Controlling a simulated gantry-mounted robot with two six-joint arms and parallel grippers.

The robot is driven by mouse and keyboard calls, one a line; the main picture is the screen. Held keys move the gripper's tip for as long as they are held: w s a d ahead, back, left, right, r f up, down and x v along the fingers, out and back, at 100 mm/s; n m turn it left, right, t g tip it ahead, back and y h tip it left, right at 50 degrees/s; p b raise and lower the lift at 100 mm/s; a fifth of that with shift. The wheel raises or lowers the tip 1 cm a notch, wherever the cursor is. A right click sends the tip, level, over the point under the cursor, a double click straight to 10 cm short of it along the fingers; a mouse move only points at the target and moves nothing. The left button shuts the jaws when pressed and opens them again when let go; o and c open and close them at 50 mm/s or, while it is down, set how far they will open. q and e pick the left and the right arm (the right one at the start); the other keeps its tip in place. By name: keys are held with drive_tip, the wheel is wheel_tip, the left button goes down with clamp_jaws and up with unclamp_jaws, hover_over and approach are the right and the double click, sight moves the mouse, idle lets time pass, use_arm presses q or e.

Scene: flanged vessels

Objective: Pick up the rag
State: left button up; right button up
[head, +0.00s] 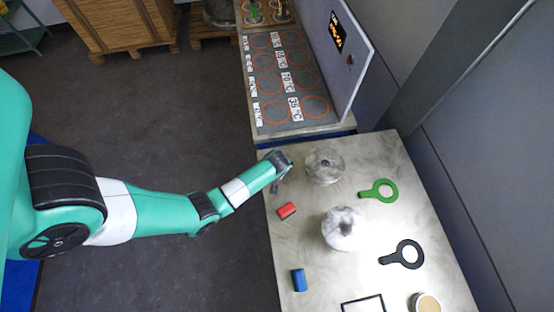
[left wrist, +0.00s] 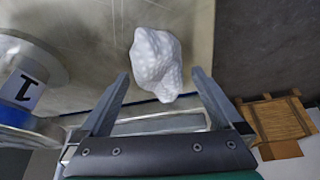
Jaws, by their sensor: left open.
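The rag (left wrist: 156,62) is a white, crumpled, dimpled lump on the metal table top in the left wrist view. It lies close to the table edge, ahead of and between my left fingertips. My left gripper (left wrist: 160,76) is open, with a finger on each side of the rag; I cannot tell how far above it they are. In the head view my left gripper (head: 277,185) is over the table's left edge, and I cannot make out the rag there. My right gripper is not in view.
A flanged vessel (head: 324,166) stands just right of my gripper, with another whitish vessel (head: 342,230) nearer. A red block (head: 286,211), a blue block (head: 299,280), a green ring tool (head: 380,191) and a black ring tool (head: 404,254) lie on the table (head: 310,235).

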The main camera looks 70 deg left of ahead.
use_arm(q)
drive_tip(key=c, duration=1.4)
drive_tip(key=shift+r, duration=0.1)
drive_tip(key=shift+r+p, duration=0.4)
drive_tip(key=shift+r, duration=0.2)
drive_tip(key=p+v, duration=0.1)
drive_tip(key=v, duration=0.2)
drive_tip(key=shift+a+r+p, duration=0.25)
drive_tip(key=shift+a+p, duration=0.05)
drive_tip(key=shift+p, duration=0.1)
drive_tip(key=s+d+r+p, duration=0.2)
drive_tip(key=s+d+r, duration=0.2)
drive_tip(key=s+d+r+p, duration=0.2)
drive_tip(key=s+d+r, duration=0.2)
drive_tip(key=s+d, duration=0.1)
drive_tip(key=shift+d+r+p, duration=0.25)
drive_tip(key=shift+d+p, duration=0.05)
drive_tip(key=shift+d, duration=0.05)
